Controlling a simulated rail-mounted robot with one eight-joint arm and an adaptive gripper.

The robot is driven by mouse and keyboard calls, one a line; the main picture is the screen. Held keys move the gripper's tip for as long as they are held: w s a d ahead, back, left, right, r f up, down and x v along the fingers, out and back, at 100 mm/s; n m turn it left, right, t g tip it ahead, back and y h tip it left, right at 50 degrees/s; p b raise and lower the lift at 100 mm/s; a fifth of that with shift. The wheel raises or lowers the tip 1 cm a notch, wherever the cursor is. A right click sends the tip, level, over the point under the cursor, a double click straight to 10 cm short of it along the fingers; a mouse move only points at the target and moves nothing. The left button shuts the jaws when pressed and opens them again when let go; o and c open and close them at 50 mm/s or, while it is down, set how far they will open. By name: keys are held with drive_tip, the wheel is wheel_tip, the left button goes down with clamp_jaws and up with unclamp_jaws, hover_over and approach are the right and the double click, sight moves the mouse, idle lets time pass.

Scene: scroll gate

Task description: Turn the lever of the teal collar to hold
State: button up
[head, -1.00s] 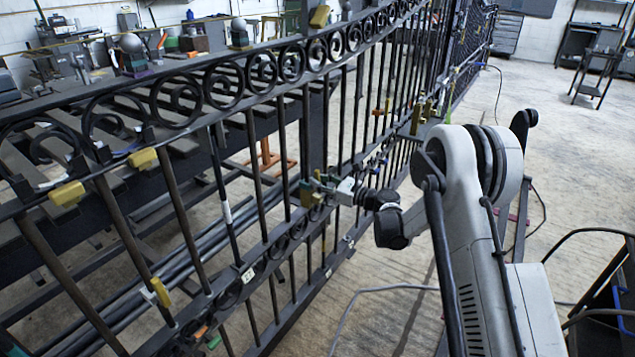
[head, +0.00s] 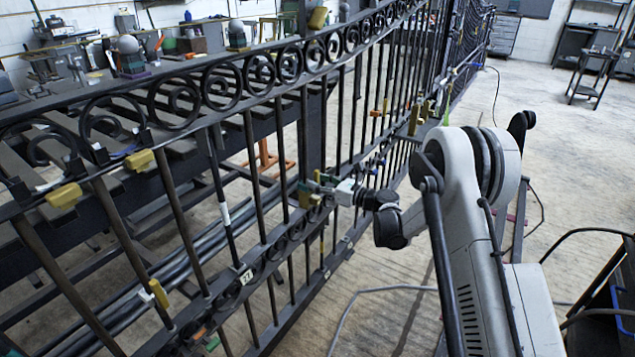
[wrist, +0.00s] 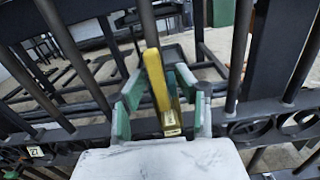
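In the wrist view, a yellow lever (wrist: 157,78) stands nearly upright, tilted slightly left, above a brass-coloured block (wrist: 172,122). In the head view, my gripper (head: 322,189) is at the gate's lower scroll band, beside a brass-coloured fitting (head: 306,196). The contact there is too small to tell.
The dark iron gate (head: 262,190) with vertical bars and scrolls runs across the head view. Other yellow pieces (head: 63,195) sit on its bars and rail. A workbench with slats (head: 120,105) stands behind it.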

idle(0.3)
drive_tip(key=v, duration=0.9)
idle(0.6)
drive_tip(key=shift+r, duration=0.2)
